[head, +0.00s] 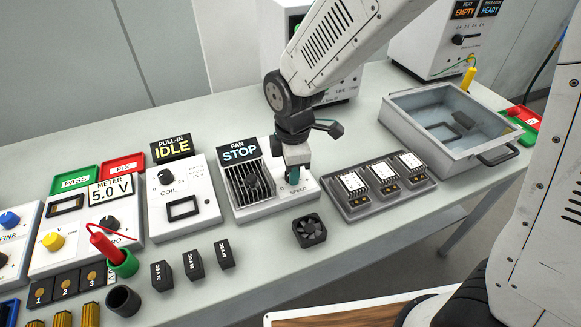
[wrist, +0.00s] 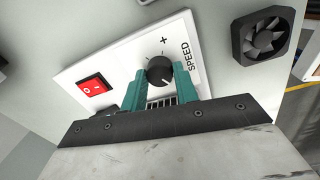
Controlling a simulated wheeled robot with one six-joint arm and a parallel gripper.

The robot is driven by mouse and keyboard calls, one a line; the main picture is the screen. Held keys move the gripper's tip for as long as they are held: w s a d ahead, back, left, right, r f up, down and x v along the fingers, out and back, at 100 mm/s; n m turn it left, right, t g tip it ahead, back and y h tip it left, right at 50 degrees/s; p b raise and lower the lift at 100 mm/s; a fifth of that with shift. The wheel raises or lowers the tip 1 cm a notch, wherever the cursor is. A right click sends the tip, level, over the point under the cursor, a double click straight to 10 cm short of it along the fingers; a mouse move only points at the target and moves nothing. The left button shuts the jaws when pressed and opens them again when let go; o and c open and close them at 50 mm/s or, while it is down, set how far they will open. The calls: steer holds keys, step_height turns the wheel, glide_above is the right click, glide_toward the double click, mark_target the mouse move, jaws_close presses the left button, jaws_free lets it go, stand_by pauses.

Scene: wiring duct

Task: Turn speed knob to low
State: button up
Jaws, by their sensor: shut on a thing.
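The speed knob (wrist: 160,71) is a round black dial on a white panel, with "+" and "SPEED" printed near it in the wrist view. My gripper (wrist: 161,84) has its two teal fingers on either side of the knob, shut on it. In the head view my gripper (head: 292,174) reaches down onto the right part of the fan unit (head: 248,212) and hides the knob. The fan unit's display (head: 240,151) reads "FAN STOP". I cannot tell the knob's exact setting.
A red rocker switch (wrist: 95,86) is on the same panel. A loose black fan (head: 309,231) lies in front of the unit. A tray of modules (head: 355,210) stands to the right, with a grey metal bin (head: 402,124) behind it. The coil unit (head: 183,222) stands left.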

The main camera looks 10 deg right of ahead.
stand_by(0.3)
steer(key=o, duration=1)
steer(key=shift+s, duration=0.1)
steer(key=shift+c, duration=0.2)
step_height(320, 180, up, 8)
steer(key=shift+s+f, duration=0.1)
steer(key=shift+s, duration=0.05)
